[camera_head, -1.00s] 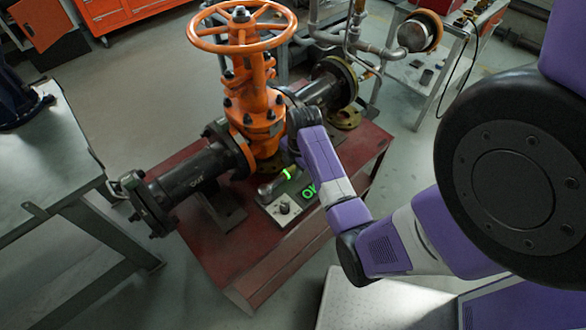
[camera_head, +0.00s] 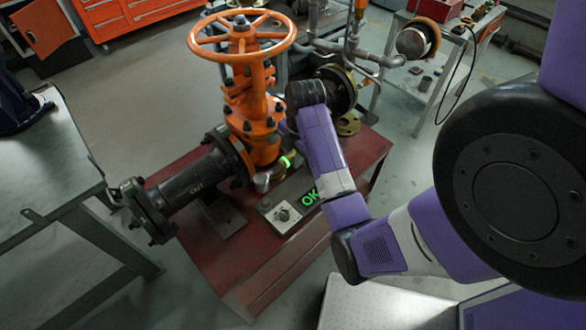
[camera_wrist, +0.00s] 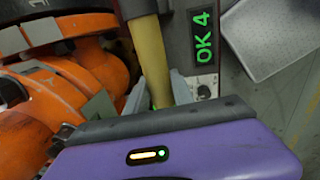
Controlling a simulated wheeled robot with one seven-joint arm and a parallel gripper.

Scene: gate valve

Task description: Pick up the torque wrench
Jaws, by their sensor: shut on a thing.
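The torque wrench shows in the wrist view as a yellow shaft (camera_wrist: 151,55) with a dark part at its upper end. My gripper (camera_wrist: 159,92) is shut on this shaft, one grey finger on each side. A green glow shows low between the fingers. In the head view my arm reaches over the red stand, beside the orange valve. My forearm and wrist hide most of the wrench and gripper there. A small bright green light (camera_head: 286,162) shows beside the valve body.
The orange gate valve (camera_head: 252,105) with its handwheel stands close left of my wrist, on the red stand (camera_head: 262,258). A box with a knob (camera_head: 283,215) and a green "OK" display (camera_head: 310,198) sits below. A grey table (camera_head: 50,160) stands left.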

